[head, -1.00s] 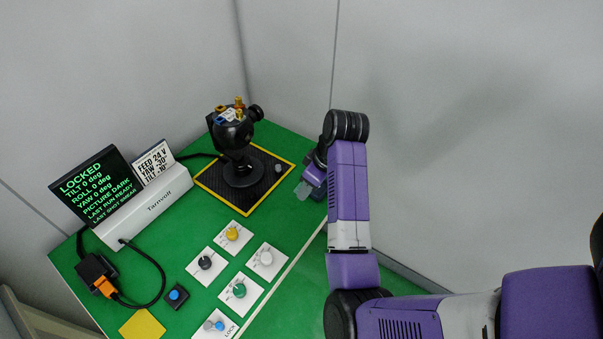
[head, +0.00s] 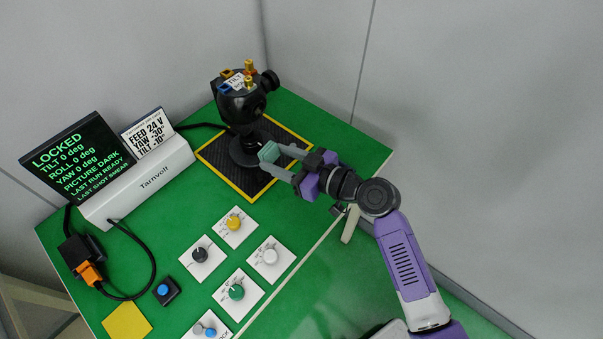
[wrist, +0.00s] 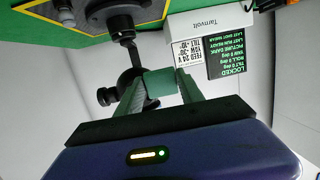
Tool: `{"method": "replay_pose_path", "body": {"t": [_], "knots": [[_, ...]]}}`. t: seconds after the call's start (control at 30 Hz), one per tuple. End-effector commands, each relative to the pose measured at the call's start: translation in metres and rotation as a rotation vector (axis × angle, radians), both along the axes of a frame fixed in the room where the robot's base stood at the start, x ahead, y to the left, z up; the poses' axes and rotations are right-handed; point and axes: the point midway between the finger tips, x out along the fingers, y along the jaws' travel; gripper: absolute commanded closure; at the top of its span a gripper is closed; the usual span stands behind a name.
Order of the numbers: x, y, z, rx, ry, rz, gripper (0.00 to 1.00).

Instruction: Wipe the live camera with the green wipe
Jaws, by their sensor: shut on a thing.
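The black gimbal camera (head: 240,104) stands on a dark square pad (head: 217,160) with a yellow border at the back of the green table. A "TILT" label and coloured knobs sit on its top. My gripper (head: 275,157) is shut on the green wipe (head: 268,151), which is a small block between the fingertips. It is held just in front of the gimbal's stem, below the head; I cannot tell whether it touches. In the wrist view the wipe (wrist: 160,83) sits between the fingers, with the gimbal camera (wrist: 127,82) partly hidden behind it.
A screen (head: 80,160) reads LOCKED, PICTURE DARK and LAST SHOT SMEAR. A sign (head: 147,133) reads FEED 24 V. Several dial plates (head: 235,227), a blue button (head: 163,291) and a yellow square (head: 126,321) lie in front. An orange plug (head: 90,274) is at left.

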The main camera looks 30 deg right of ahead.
Motion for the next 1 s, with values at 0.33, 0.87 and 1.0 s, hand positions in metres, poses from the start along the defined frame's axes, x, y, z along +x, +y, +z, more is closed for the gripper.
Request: {"method": "replay_pose_path", "body": {"t": [0.33, 0.87, 1.0], "knots": [[0.012, -0.025, 0.028, 0.074, -0.186, -0.116, 0.88], [0.042, -0.014, 0.03, 0.079, -0.209, -0.112, 0.88], [0.054, -0.011, 0.03, 0.079, -0.209, -0.112, 0.88]]}}
